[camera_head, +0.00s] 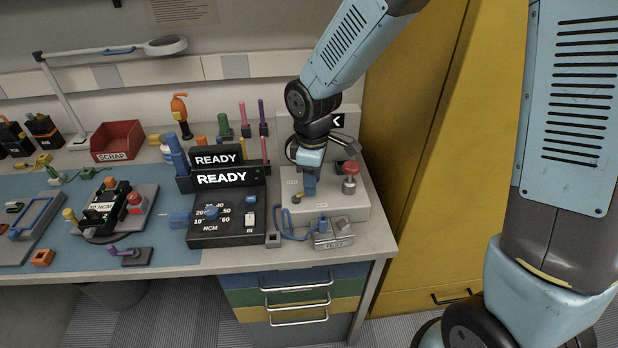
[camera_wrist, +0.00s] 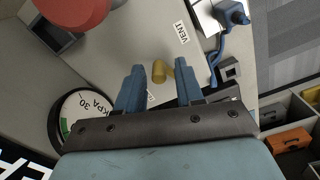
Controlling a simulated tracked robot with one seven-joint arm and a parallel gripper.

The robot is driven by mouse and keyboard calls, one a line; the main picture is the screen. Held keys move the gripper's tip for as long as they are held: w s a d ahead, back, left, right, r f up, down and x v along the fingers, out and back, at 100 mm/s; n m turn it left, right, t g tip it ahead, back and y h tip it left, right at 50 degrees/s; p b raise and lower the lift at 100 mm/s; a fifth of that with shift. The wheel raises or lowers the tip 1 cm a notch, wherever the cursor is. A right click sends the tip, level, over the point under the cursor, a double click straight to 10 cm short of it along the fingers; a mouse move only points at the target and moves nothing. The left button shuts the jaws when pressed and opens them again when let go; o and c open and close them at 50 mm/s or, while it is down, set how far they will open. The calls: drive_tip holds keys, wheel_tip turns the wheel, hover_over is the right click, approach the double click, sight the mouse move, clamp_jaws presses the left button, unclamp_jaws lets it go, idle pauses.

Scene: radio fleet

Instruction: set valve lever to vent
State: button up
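A small yellow valve lever (camera_head: 298,198) sits on the grey panel (camera_head: 349,205) at the right end of the bench. In the wrist view the yellow lever (camera_wrist: 159,72) lies between my fingertips, close to the right one, and its arm points toward that finger. I cannot tell whether they touch. A VENT label (camera_wrist: 182,33) is on the panel above the lever in that view. My gripper (camera_wrist: 160,70) is open and points down at the panel. In the head view my gripper (camera_head: 309,188) is just right of the lever.
A red knob (camera_head: 351,167) on a post stands right of my gripper. A round pressure gauge (camera_wrist: 85,118) is at left in the wrist view. A TEST block (camera_head: 334,238) with a blue cable lies in front. READY displays (camera_head: 222,178) stand left.

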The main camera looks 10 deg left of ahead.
clamp_jaws()
drive_tip(key=m, duration=0.1)
drive_tip(key=s+m, duration=0.1)
drive_tip(key=m, duration=0.1)
drive_tip(key=s+d+m, duration=0.1)
drive_tip(key=m, duration=0.1)
idle(0.5)
drive_tip(key=shift+o, duration=0.7)
unclamp_jaws()
drive_tip(key=shift+r, duration=0.1)
wheel_tip(320, 180, up, 14)
drive_tip(key=shift+f, duration=0.25)
